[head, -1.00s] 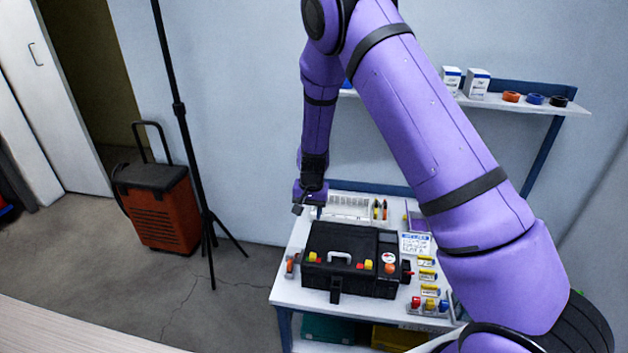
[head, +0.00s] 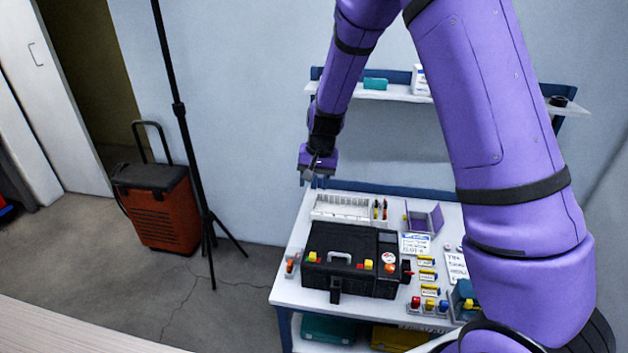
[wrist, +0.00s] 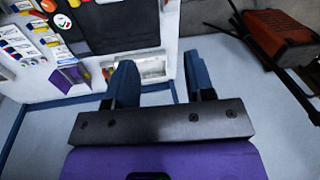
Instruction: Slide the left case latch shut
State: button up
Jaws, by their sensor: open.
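A black case (head: 345,275) with a grey handle (head: 341,255) lies closed on the white table; its top also shows in the wrist view (wrist: 122,28). The left case latch (head: 312,257), a small yellow piece beside a red one, is on the case's front left. A similar right latch (head: 367,264) sits right of the handle. Whether the left latch is open or shut is too small to tell. My gripper (head: 314,178) is above the table's back left edge, apart from the case. In the wrist view my gripper (wrist: 160,80) is open, with nothing between its fingers.
A compartment tray (head: 340,207) lies behind the case. A purple open box (head: 424,218), labels and coloured parts lie to the right. An orange-handled tool (head: 291,263) is left of the case. A black stand (head: 207,215) and red cooler (head: 158,205) are on the floor at left.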

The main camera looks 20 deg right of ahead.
jog(key=m+g+h, duration=0.1)
send_near(313, 255)
jog(key=f, duration=0.9)
jog(key=shift+w+a+f, duration=0.15)
jog(key=shift+a+f, duration=0.05)
